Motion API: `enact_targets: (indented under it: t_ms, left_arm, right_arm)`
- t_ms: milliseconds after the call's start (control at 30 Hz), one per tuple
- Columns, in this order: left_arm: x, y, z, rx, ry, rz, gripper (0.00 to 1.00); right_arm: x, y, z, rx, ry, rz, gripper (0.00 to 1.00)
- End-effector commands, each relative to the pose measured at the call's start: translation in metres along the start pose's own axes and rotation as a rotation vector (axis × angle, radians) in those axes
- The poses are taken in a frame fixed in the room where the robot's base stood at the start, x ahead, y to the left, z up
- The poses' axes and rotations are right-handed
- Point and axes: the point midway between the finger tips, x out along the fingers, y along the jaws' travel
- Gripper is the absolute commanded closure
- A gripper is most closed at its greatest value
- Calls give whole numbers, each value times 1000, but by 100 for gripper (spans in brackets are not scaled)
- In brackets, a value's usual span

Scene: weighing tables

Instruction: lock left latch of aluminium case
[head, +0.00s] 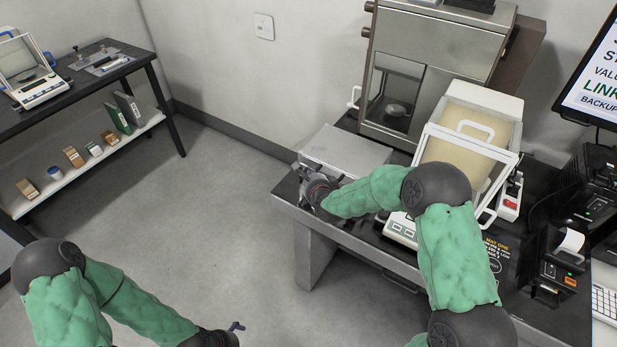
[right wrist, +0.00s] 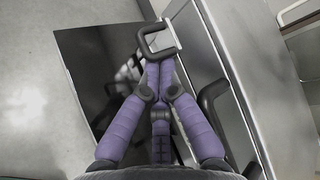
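The aluminium case (head: 345,150) is a silver box on the table beside the steel cabinet, its lid down. In the right wrist view its front side (right wrist: 222,70) runs diagonally. A dark square loop (right wrist: 141,50) with a bright metal plate stands out from the case at the upper middle; it looks like the left latch. A second dark fitting (right wrist: 212,92) sits farther along the side. My right gripper (head: 305,178) is at the case's front left; its purple fingers (right wrist: 156,66) come together right at the loop. I cannot tell whether they touch it. My left gripper (head: 237,327) hangs low, away from the table.
The dark tabletop (head: 290,190) has its edge just left of the case. A balance with a glass draft shield (head: 465,145) stands to the right, close to my right arm. A printer (head: 560,265) and screen (head: 600,80) are farther right. Open floor lies left.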

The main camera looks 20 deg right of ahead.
Motion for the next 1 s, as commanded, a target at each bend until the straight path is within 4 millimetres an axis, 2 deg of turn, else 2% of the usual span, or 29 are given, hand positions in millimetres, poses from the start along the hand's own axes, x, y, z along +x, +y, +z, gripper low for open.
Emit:
enact_targets:
  t_ms: [33,367,533,667,1000]
  left_arm:
    - [-1,0,0,0,0,0,0]
    - [-1,0,0,0,0,0,0]
    - [-1,0,0,0,0,0,0]
    - [-1,0,0,0,0,0,0]
    - [-1,0,0,0,0,0,0]
  right_arm:
    - [-1,-5,3,-2,-4,-7,100]
    - [-1,-8,5,-5,-7,-13,100]
    - [-9,-10,5,-5,-8,-15,100]
    - [-24,-9,5,-5,-8,-13,100]
    - [-78,-4,2,-2,-3,-4,100]
